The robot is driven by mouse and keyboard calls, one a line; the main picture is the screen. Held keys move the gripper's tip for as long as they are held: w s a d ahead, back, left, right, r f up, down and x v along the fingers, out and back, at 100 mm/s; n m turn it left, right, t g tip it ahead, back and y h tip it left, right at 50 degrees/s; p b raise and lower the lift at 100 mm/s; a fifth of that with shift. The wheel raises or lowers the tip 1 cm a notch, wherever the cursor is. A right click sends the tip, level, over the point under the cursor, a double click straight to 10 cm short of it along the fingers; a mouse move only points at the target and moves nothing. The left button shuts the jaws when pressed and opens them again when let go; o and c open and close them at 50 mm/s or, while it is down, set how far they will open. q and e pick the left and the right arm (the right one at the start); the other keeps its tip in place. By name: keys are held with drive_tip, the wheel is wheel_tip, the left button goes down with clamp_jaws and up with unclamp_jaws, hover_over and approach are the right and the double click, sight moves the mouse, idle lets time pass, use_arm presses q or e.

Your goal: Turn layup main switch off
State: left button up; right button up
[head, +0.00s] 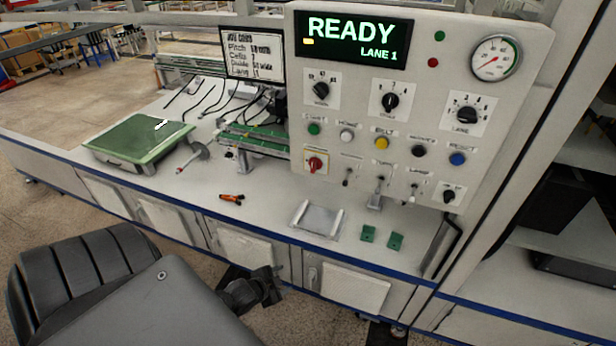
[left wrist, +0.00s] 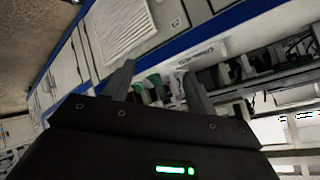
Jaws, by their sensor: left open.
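The control panel (head: 430,100) stands upright at the right of the bench in the head view. A red rotary switch (head: 315,163) on a pale plate with a yellow edge sits at its lower left and looks like the main switch. Its label is too small to read. The display (head: 353,40) is lit and reads READY, LANE 1. My left gripper (head: 268,284) is in front of the bench's front edge, below and apart from the panel. In the left wrist view its two fingers (left wrist: 158,88) are spread with nothing between them. My right gripper is not in view.
Several selector knobs, coloured buttons and small toggles surround the red switch. On the bench lie an orange-handled tool (head: 231,198), a grey tray (head: 317,220), green blocks (head: 368,233) and a green-topped plate (head: 140,137). The blue bench edge (head: 270,237) lies between my gripper and the panel.

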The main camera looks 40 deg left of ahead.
sight(314, 166)
use_arm(q)
drive_tip(key=w+a+r+m+t+b, duration=0.1)
drive_tip(key=w+a+r+m+t, duration=0.1)
drive_tip(key=r, duration=0.7)
drive_tip(key=w+a+r+m+t, duration=0.1)
drive_tip(key=w+r+m+t, duration=0.15)
drive_tip(key=r, duration=0.65)
drive_tip(key=s+d+r+m+t, duration=0.1)
drive_tip(key=r+m, duration=0.1)
drive_tip(key=r, duration=0.5)
drive_tip(key=s+d+r+m+t+h+b, duration=0.1)
drive_tip(key=r+m, duration=0.2)
drive_tip(key=r, duration=0.4)
drive_tip(key=s+d+r+m+t, duration=0.1)
drive_tip(key=r+m, duration=0.1)
drive_tip(key=r, duration=0.5)
drive_tip(key=shift+w+d+p, duration=0.15)
drive_tip(key=shift+w+p, duration=0.25)
drive_tip(key=shift+w, duration=1.45)
drive_tip(key=shift+w+d+p, duration=0.2)
drive_tip(key=shift+w+p, duration=0.25)
drive_tip(key=shift+w, duration=1.4)
drive_tip(key=shift+w+d+p, duration=0.15)
drive_tip(key=shift+w+p, duration=0.25)
drive_tip(key=shift+w, duration=1.45)
drive_tip(key=c, duration=1)
drive_tip(key=shift+f, duration=0.1)
